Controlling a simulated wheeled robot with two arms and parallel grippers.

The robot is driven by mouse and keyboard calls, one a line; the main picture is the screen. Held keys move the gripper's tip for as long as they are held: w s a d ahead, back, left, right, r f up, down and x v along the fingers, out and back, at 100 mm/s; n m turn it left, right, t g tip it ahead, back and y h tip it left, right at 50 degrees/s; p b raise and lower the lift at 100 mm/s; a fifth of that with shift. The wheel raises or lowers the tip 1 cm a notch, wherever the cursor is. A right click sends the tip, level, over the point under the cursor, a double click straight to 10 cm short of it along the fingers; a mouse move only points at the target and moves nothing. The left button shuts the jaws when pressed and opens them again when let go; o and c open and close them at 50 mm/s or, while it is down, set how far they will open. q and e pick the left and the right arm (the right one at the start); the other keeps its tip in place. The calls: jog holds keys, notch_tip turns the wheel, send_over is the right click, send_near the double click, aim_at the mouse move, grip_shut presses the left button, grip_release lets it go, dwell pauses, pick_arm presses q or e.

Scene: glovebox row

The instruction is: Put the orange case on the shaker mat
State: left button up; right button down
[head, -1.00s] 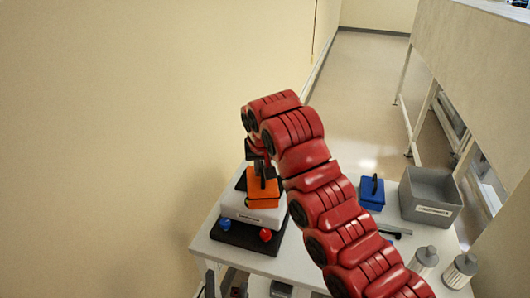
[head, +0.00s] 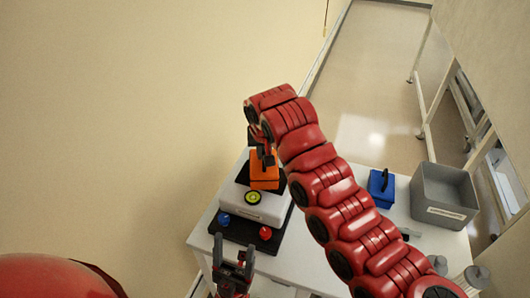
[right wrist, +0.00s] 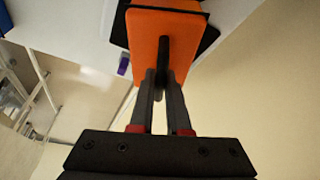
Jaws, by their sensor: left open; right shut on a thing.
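The orange case (head: 265,171) has a dark handle on top. My right gripper (head: 265,150) is shut on that handle, which also shows between its fingers in the right wrist view (right wrist: 163,62). The dark shaker mat (head: 242,174) lies on top of the white shaker (head: 268,210) and is partly hidden by the case. The case is over the back part of the mat; I cannot tell whether it touches. My left gripper (head: 234,262) is open and empty, low in front of the table.
A round yellow-and-black disc (head: 252,198) is on the shaker's front. A blue ball (head: 224,218) and red ball (head: 265,233) sit on the dark base. A blue case (head: 381,188) and grey bin (head: 444,195) stand at the right, with pale bottles in front.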

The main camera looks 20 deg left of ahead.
jog(key=shift+a+f, duration=0.2)
jog(key=c, duration=1.2)
grip_release()
jog(key=o, duration=0.3)
jog(key=shift+d+r, duration=0.1)
jog(key=shift+d, duration=0.05)
